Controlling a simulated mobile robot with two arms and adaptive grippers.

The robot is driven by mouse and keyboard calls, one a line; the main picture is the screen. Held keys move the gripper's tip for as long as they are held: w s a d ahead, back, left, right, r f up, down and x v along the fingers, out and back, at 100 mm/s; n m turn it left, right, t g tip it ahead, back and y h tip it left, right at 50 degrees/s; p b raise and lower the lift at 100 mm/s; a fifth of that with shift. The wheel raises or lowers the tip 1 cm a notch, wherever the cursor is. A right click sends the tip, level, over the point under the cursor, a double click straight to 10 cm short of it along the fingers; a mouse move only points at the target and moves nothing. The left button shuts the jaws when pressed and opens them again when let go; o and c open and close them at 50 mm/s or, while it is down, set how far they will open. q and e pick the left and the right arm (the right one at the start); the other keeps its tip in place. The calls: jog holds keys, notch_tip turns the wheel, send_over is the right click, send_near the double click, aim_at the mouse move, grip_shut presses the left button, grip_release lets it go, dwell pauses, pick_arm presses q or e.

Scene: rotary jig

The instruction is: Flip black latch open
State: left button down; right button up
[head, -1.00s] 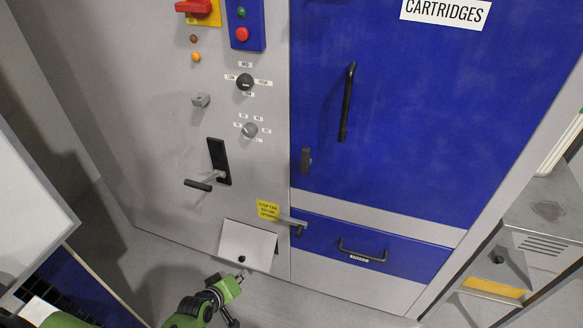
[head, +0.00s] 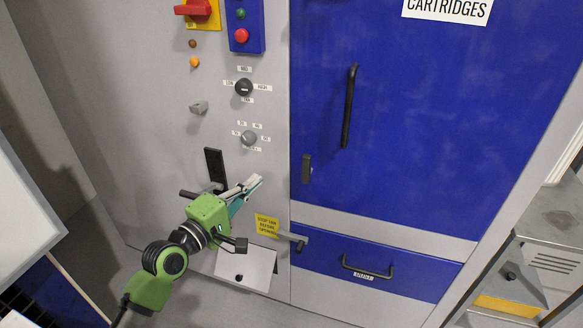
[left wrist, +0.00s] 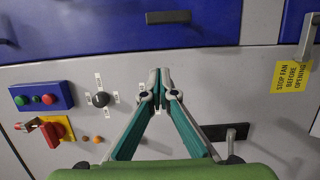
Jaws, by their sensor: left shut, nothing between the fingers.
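The black latch (head: 307,168) is a small dark upright piece on the left edge of the blue door (head: 400,130). In the left wrist view the latch (left wrist: 168,17) lies crosswise near the top, beyond my fingertips. My left gripper (head: 256,182) is to the left of the latch in the head view, in front of the grey panel, with a visible gap to it. Its fingertips (left wrist: 160,76) meet and hold nothing. My right gripper is in neither view.
A lever on a black plate (head: 214,160) is partly hidden behind my left gripper. A grey latch handle (head: 292,237) sticks out beside a yellow label (head: 267,225). Knobs (head: 244,88) and a black door handle (head: 348,105) are higher up. A drawer handle (head: 367,270) is lower right.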

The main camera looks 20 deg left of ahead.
aim_at(304, 157)
pick_arm(q)
jog(key=shift+w, duration=0.1)
jog(key=w+d+p, duration=0.2)
jog(key=w+d, duration=0.4)
jog(key=w, duration=0.3)
jog(key=shift+w+d, duration=0.15)
jog(key=shift+d, duration=0.25)
jog(key=shift+f, duration=0.1)
jog(key=shift+p, duration=0.3)
jog(key=shift+d+r+m+p, duration=0.2)
jog(key=shift+m+p, duration=0.2)
jog(key=shift+p, duration=0.15)
